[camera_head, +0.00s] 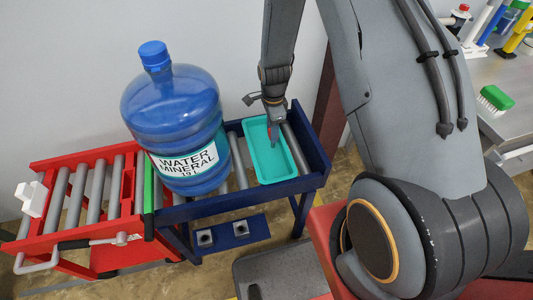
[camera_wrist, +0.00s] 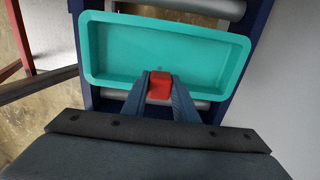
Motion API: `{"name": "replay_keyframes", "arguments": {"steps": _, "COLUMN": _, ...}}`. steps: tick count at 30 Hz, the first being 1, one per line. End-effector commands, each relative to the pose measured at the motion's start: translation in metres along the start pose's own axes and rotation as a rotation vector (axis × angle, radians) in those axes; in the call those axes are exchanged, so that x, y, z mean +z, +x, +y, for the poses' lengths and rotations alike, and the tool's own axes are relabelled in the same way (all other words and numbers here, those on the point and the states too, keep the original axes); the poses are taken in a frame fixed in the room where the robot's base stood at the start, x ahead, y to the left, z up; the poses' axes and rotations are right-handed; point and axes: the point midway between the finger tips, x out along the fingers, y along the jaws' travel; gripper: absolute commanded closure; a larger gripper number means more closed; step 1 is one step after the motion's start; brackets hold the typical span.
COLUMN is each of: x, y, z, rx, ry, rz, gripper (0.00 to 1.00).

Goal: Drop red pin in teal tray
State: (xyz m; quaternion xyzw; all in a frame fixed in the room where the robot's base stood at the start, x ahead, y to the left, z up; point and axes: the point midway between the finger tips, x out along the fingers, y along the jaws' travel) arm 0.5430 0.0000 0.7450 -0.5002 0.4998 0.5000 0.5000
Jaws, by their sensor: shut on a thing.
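The teal tray (camera_head: 264,157) lies on the rollers at the right end of the blue conveyor, and it fills the upper part of the wrist view (camera_wrist: 165,53). It looks empty. My gripper (camera_head: 273,138) is over the tray in the head view. In the wrist view my gripper (camera_wrist: 160,85) is shut on the red pin (camera_wrist: 160,86), whose red top shows between the two fingers near the tray's lower edge. The pin's lower part is hidden. I cannot tell how high the pin is above the tray floor.
A large blue water jug (camera_head: 177,110) stands on the conveyor left of the tray. A red roller conveyor (camera_head: 75,170) joins the blue conveyor (camera_head: 315,165) at a green strip. A grey table (camera_head: 510,135) with a green brush (camera_head: 495,100) is at the right.

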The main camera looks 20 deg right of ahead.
Motion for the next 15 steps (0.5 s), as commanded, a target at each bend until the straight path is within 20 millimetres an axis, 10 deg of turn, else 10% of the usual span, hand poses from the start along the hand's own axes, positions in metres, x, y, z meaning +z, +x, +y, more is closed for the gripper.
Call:
{"name": "replay_keyframes", "arguments": {"steps": 4, "x": -0.0001, "y": -0.0006, "z": 0.0001, "rx": 0.000, "ry": 0.000, "rz": 0.000, "gripper": 0.98}}
{"name": "replay_keyframes", "arguments": {"steps": 5, "x": -0.0001, "y": -0.0007, "z": 0.0001, "rx": 0.000, "ry": 0.000, "rz": 0.000, "gripper": 0.69}}
{"name": "replay_keyframes", "arguments": {"steps": 8, "x": -0.0002, "y": -0.0006, "z": 0.0001, "rx": 0.000, "ry": 0.000, "rz": 0.000, "gripper": 0.52}}
{"name": "replay_keyframes", "arguments": {"steps": 15, "x": -0.0002, "y": -0.0005, "z": 0.0003, "rx": 0.001, "ry": 0.000, "rz": 0.000, "gripper": 0.52}}
